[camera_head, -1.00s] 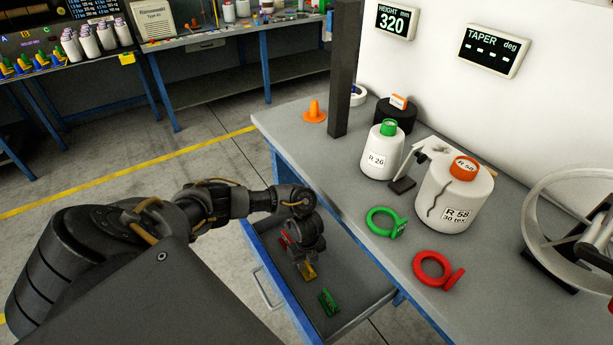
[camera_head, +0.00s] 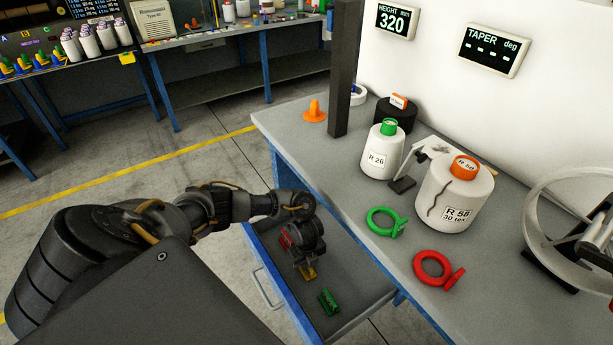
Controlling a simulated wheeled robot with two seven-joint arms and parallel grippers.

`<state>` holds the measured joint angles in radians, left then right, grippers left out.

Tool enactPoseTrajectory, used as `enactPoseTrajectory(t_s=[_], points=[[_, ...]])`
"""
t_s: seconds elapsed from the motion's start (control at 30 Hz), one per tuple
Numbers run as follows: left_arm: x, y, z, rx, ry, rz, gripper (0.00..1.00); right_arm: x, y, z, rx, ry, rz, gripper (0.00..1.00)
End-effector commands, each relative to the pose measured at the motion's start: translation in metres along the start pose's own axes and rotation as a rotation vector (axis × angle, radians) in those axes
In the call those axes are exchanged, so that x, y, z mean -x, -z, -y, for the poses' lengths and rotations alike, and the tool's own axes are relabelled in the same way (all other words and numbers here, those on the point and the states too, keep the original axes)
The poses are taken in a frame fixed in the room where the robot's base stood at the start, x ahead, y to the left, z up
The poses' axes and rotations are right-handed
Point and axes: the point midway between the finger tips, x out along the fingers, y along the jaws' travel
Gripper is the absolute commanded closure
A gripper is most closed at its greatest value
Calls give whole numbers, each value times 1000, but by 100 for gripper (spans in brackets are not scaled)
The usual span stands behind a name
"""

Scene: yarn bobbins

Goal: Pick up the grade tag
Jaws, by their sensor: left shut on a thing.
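In the head view an open drawer (camera_head: 345,318) under the workbench holds several small coloured tags. A yellow tag (camera_head: 308,274) lies among them, partly covered by my left gripper (camera_head: 306,267). The gripper points down into the drawer and is shut on the yellow tag. A red tag (camera_head: 284,241) shows just behind and left of the gripper, partly hidden. A green tag (camera_head: 328,301) lies nearer the drawer's front, apart from the gripper. My right gripper is not in view.
On the bench stand a bobbin marked R 26 (camera_head: 373,160) and a larger cracked one marked R 58 (camera_head: 459,213). A green ring (camera_head: 374,233) and a red ring (camera_head: 420,268) lie near the bench edge. A large wheel (camera_head: 535,203) stands at right.

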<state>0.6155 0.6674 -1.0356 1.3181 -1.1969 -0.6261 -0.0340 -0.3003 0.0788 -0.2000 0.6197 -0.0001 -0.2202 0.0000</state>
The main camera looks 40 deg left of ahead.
Motion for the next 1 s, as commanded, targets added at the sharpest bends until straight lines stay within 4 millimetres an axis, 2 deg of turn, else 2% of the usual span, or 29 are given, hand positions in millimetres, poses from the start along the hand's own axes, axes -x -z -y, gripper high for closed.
enactPoseTrajectory(t_s=[0.17,0.37,0.6,0.8,1.0], points=[[8,0,1,0,1,0,100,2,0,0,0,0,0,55],[38,1,-2,-4,3,0,100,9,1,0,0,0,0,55],[97,28,-43,-8,4,0,100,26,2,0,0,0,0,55],[112,52,-78,-4,0,0,100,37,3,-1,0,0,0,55],[123,66,-100,-2,0,0,100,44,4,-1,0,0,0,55]])
